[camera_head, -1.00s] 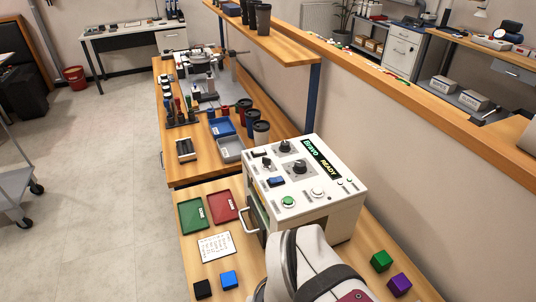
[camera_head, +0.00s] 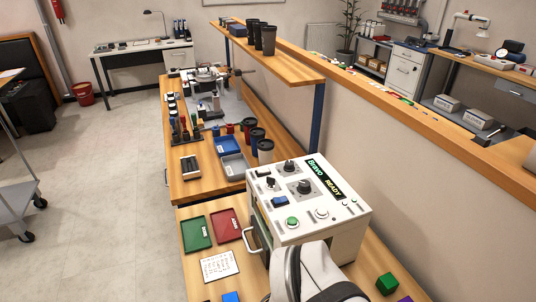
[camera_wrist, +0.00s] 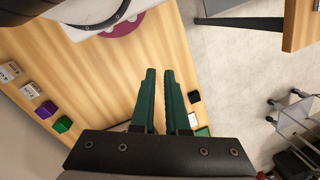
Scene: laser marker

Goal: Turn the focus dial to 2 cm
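The white laser marker (camera_head: 335,222) stands on the wooden bench, its display reading "Bravo READY". Its top panel has a black dial at the back (camera_head: 290,167), a larger black dial in the middle (camera_head: 304,187) and a small black knob (camera_head: 270,182). Their markings are too small to read, so I cannot tell which is the focus dial or its setting. My gripper (camera_wrist: 160,72) shows in the wrist view with two dark green fingers slightly apart and nothing between them. It is over the bench, away from the dials. The head view shows my arm but not the fingers.
The panel also has a green button (camera_head: 292,222) and a blue switch (camera_head: 279,202). A green tray (camera_head: 196,233), a red tray (camera_head: 226,225) and a white card (camera_head: 219,266) lie left of the machine. A green cube (camera_head: 387,284) sits at right. A raised shelf (camera_head: 290,66) runs behind.

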